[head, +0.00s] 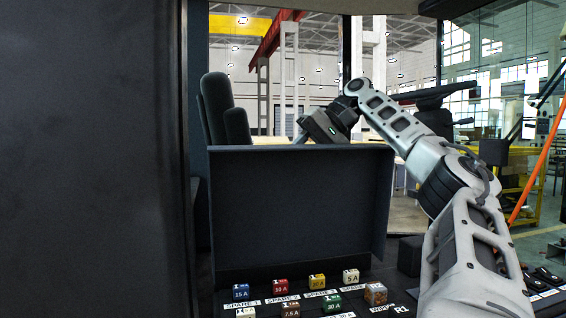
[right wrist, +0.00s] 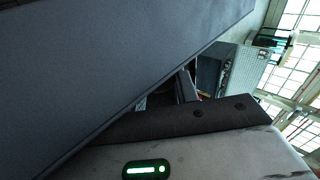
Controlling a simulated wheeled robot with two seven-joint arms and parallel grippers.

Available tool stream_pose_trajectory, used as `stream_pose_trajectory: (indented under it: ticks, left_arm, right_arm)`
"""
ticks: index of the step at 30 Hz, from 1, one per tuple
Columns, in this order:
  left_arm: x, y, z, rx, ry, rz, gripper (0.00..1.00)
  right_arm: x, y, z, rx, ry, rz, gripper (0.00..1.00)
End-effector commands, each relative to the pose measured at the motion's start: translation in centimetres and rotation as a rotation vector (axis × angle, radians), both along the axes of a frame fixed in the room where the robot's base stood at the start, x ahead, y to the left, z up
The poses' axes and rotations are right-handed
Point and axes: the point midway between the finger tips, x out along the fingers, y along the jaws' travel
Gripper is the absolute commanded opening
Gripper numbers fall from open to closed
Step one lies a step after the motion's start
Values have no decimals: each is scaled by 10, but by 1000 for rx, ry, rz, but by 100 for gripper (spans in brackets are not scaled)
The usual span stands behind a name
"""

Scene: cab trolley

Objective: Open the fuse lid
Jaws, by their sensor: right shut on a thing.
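The fuse lid (head: 300,205) is a wide dark panel standing raised and roughly upright behind the fuses in the head view. Its side flanges face me. In the right wrist view the lid (right wrist: 100,65) fills the upper left as a slanted dark sheet. My right gripper (head: 302,138) is at the lid's top edge, reaching in from behind, and is shut on the lid. Its fingertips are partly hidden by the panel; in the right wrist view the gripper's dark body (right wrist: 185,120) lies close along the lid. My left gripper is not in view.
Several coloured fuses, including a blue one (head: 241,291) and a green one (head: 332,303), sit in the labelled panel before the lid. A seat (head: 222,110) stands behind it. A dark pillar (head: 95,160) blocks the left. Switches (head: 545,278) are at the lower right.

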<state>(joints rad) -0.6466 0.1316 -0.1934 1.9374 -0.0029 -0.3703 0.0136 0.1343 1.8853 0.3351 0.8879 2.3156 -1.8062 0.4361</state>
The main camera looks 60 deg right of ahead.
Motion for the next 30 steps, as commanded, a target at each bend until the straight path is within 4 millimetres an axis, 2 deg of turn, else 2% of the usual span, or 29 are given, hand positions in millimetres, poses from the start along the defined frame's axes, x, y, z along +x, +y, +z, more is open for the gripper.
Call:
stream_pose_trajectory:
  ticks: [19, 20, 21, 30]
  left_arm:
    - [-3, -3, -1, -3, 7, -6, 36]
    - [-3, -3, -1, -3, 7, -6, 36]
    - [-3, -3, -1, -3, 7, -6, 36]
    - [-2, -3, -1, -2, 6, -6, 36]
  right_arm:
    - [-7, -6, -3, 38, 38, 6, 0]
    - [-7, -6, -3, 39, 39, 5, 38]
    - [-7, -6, -3, 39, 39, 5, 50]
    - [-7, -7, -2, 36, 36, 3, 50]
